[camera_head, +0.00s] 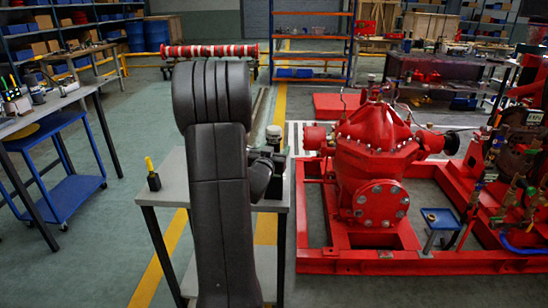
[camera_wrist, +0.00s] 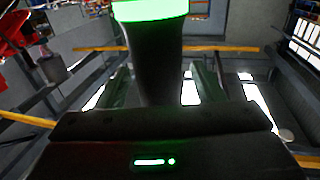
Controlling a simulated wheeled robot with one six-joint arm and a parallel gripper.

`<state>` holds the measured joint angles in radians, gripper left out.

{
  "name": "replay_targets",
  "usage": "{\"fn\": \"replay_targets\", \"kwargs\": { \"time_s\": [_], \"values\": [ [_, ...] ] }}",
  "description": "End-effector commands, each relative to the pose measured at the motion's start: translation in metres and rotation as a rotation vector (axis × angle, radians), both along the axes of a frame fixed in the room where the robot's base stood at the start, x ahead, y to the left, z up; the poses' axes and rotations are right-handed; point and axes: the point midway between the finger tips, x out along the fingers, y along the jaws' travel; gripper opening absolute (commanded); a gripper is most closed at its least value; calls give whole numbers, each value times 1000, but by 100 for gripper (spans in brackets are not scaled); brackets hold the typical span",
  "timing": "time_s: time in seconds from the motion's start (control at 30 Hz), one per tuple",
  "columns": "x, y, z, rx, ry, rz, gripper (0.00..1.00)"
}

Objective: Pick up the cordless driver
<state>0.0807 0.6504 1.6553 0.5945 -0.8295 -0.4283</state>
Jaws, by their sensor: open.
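A small yellow-and-black tool (camera_head: 152,175) stands upright on the left part of the small grey table (camera_head: 170,192); I cannot tell surely whether it is the cordless driver. My gripper (camera_wrist: 158,80) is open in the wrist view, its two fingers apart. A dark, tapering upright shape (camera_wrist: 152,55) with a bright green band at its top shows between the fingers; I cannot tell whether it is a tool or touches them. In the head view my arm covers the middle of the table and hides most of the gripper.
A red pump (camera_head: 370,150) on a red frame stands right of the table. A workbench (camera_head: 60,95) and a blue cart (camera_head: 70,195) are at left. A red-and-white barrier (camera_head: 210,50) lies behind. Floor between cart and table is clear.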

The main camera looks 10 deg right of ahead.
Motion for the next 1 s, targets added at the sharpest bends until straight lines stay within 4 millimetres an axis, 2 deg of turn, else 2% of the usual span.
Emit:
{"fn": "replay_targets", "kwargs": {
  "time_s": [0.1, 0.3, 0.37, 0.6, 0.63, 1.0],
  "values": [
    [6, -4, 0, 0, 0, -1, 61],
    [7, -4, 0, 0, 1, 0, 61],
    [7, -4, 0, 0, 0, 0, 51],
    [7, -4, 0, 0, 1, 0, 4],
    [7, -4, 0, 0, 1, 0, 0],
    [7, -4, 6, -1, -4, 0, 0]
  ]
}}
